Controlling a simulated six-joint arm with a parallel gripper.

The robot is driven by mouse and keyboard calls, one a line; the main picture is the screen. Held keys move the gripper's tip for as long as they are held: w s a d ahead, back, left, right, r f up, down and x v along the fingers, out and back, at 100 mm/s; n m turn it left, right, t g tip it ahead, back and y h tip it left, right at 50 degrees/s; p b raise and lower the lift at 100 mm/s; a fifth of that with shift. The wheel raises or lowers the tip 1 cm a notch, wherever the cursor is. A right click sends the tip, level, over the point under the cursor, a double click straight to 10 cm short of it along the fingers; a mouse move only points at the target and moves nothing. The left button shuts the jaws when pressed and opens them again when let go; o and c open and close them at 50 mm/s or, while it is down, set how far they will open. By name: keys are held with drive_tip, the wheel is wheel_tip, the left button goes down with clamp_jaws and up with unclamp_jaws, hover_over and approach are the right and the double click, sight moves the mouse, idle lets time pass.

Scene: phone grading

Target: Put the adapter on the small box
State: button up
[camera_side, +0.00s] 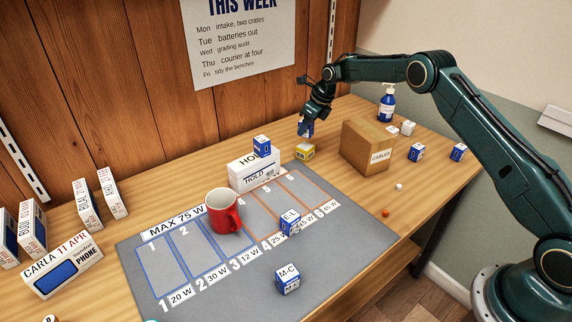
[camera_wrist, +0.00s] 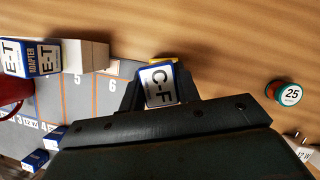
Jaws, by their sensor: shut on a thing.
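My gripper (camera_side: 306,122) is shut on a blue-and-white adapter (camera_wrist: 160,87) marked C-F. In the side view the adapter (camera_side: 306,130) hangs between the jaws, just above a small yellow-and-white box (camera_side: 305,152) at the mat's far edge. I cannot tell whether the adapter touches that box. In the wrist view only a yellow strip (camera_wrist: 163,61) shows behind the adapter. Another adapter (camera_side: 261,145), marked E-T in the wrist view (camera_wrist: 30,57), sits on the white HOLD box (camera_side: 254,170), left of the yellow box.
A cardboard CABLES box (camera_side: 367,147) stands close on the right. A red mug (camera_side: 222,211) and adapters marked E-L (camera_side: 290,222) and M-C (camera_side: 287,279) stand on the grey mat (camera_side: 345,235). A blue pump bottle (camera_side: 387,103) and small boxes (camera_side: 416,152) are farther right.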

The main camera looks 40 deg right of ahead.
sight(306, 135)
drive_tip(key=shift+f, duration=2)
drive_tip(key=shift+f, duration=0.2)
drive_tip(key=o, duration=1)
drive_tip(key=shift+c, duration=0.2)
drive_tip(key=shift+r, duration=0.15)
drive_tip(key=v, duration=1.2)
drive_tip(key=shift+s+d, duration=0.1)
